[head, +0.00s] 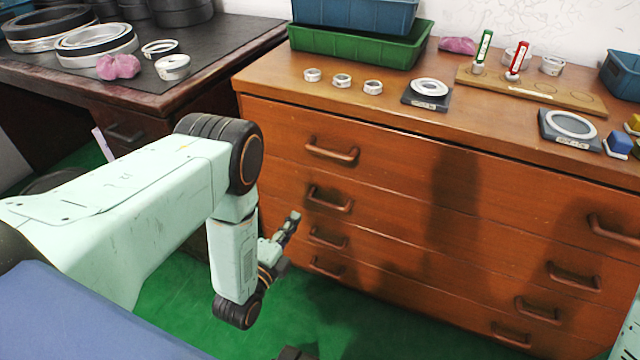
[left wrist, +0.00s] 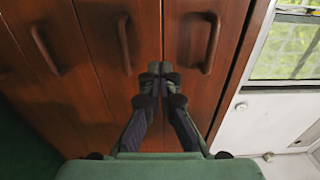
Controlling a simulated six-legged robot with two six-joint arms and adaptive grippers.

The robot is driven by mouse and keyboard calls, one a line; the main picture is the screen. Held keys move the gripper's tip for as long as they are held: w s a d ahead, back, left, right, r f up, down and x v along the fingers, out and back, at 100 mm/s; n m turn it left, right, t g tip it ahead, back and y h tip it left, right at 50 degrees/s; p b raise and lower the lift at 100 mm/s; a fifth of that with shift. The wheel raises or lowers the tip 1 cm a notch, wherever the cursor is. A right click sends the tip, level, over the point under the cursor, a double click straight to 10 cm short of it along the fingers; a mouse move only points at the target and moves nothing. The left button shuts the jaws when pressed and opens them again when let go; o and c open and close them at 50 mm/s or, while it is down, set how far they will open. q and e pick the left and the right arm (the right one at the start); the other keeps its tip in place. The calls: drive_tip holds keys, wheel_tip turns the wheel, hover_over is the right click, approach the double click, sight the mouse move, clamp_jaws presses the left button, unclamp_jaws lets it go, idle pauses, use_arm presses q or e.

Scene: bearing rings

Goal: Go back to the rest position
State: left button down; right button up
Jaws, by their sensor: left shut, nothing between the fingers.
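My left arm comes in from the left in the head view and bends down at the elbow. My left gripper (head: 292,222) hangs in front of the wooden drawer cabinet (head: 400,215), below its top. In the left wrist view my left gripper (left wrist: 153,74) has its fingertips together with nothing between them. It points at the drawer fronts (left wrist: 85,90) with their dark handles (left wrist: 124,45). I cannot tell the exact gap between the fingertips and the cabinet. My right gripper is not in view.
Bearing rings (head: 343,80), a green bin (head: 360,47), dark pads (head: 425,98) and a wooden board (head: 530,88) stand on the cabinet top. A dark table (head: 200,50) with large rings (head: 96,44) is at the left. Green floor (head: 190,315) lies below the arm.

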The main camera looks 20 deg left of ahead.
use_arm(q)
drive_tip(key=s+d+f+n+g, duration=0.1)
drive_tip(key=s+f+n+g, duration=1.1)
drive_tip(key=s, duration=0.3)
drive_tip(key=s+d+r+n+g+p, duration=0.1)
drive_tip(key=s+n, duration=0.1)
drive_tip(key=s, duration=0.3)
drive_tip(key=s+r+n+g+p, duration=0.1)
drive_tip(key=s+n+g, duration=0.15)
drive_tip(key=s, duration=0.25)
drive_tip(key=s+d+r+n+g+p, duration=0.1)
drive_tip(key=s+r+n+g+p, duration=0.1)
drive_tip(key=s+r, duration=0.4)
drive_tip(key=shift+s+d+r+g, duration=0.15)
drive_tip(key=shift+s+r+g, duration=0.2)
drive_tip(key=shift+r, duration=1.45)
drive_tip(key=shift+y, duration=0.3)
